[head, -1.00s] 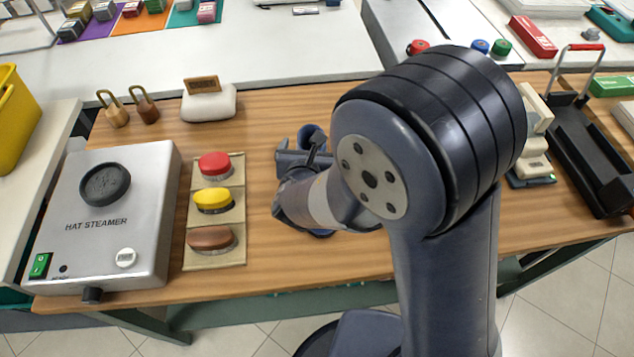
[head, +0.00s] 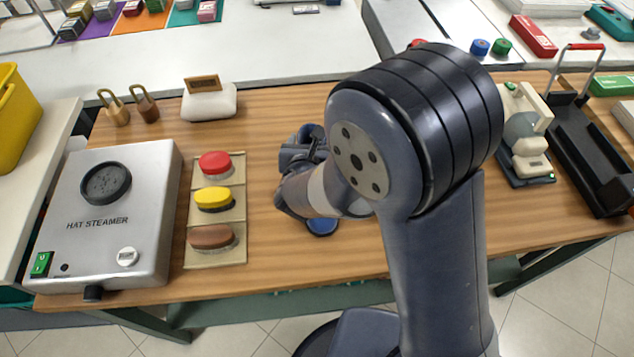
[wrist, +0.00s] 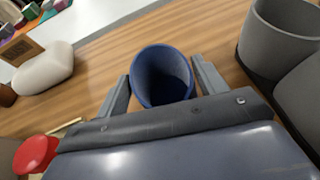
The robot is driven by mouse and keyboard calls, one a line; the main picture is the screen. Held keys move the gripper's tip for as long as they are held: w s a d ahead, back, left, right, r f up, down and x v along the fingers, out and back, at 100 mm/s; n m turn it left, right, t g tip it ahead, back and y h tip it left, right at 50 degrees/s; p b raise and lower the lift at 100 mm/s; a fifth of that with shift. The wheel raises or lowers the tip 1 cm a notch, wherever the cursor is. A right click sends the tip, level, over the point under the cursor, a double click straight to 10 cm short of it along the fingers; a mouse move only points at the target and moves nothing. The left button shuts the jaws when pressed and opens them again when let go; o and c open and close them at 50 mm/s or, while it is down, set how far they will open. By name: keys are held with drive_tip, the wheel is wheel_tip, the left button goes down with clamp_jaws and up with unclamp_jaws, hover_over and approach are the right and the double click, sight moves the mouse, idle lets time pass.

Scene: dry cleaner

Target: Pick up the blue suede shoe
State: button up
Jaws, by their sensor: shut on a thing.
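The blue suede shoe (wrist: 162,78) shows in the wrist view as a round, open blue collar between the two fingers of my gripper (wrist: 160,85). The fingers press on its left and right sides. In the head view my gripper (head: 303,148) is over the wooden table, right of the colored brushes. I cannot tell whether the shoe touches the table.
The wooden table (head: 270,275) holds a hat steamer (head: 118,245), a rack with red, yellow and brown pads (head: 216,195), brass padlocks (head: 130,106) and a white block with a sign (head: 209,103). A black tray (head: 595,165) stands right. Bare wood lies in front of my gripper.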

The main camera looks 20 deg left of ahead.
drive_tip(key=c, duration=0.7)
drive_tip(key=shift+o, duration=0.2)
